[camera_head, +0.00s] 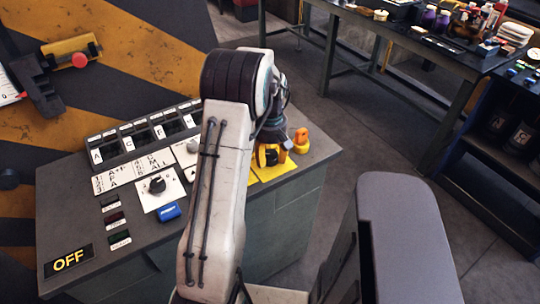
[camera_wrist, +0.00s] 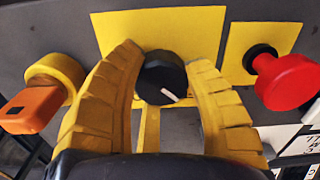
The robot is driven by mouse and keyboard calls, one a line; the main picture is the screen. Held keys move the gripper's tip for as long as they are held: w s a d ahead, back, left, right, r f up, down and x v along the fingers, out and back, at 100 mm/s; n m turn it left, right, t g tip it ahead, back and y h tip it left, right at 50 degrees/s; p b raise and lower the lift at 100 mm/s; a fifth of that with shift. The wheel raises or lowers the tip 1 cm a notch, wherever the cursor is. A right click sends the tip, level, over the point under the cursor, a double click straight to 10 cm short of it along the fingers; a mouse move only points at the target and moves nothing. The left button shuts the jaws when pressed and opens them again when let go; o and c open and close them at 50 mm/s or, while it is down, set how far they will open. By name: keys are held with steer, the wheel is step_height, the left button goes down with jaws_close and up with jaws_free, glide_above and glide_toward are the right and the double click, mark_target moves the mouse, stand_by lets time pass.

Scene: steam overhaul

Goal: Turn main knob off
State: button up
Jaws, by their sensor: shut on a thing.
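The main knob, a round black knob with a white pointer line (camera_wrist: 160,82), sits on a yellow plate (camera_wrist: 120,28) on the grey console. In the wrist view its white line points down and to the right. My gripper (camera_wrist: 165,60) has its two yellow ribbed fingers closed on either side of the knob. In the head view my gripper (camera_head: 268,155) is over the yellow plate (camera_head: 277,171) at the console's right end, and the knob is hard to make out there.
An orange key-like piece in a yellow ring (camera_wrist: 50,85) is left of the knob in the wrist view; a red button (camera_wrist: 286,82) is right. The console top has another black knob (camera_head: 157,185), a blue piece (camera_head: 169,211) and an OFF sign (camera_head: 68,262). A cluttered table (camera_head: 400,32) stands behind.

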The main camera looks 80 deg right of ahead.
mark_target(271, 155)
steer(key=o, duration=1.2)
steer(key=shift+s+a, duration=0.15)
steer(key=shift+a, duration=0.05)
steer(key=shift+d, duration=0.1)
steer(key=shift+r, duration=0.25)
step_height(271, 155, up, 11)
steer(key=shift+r, duration=0.2)
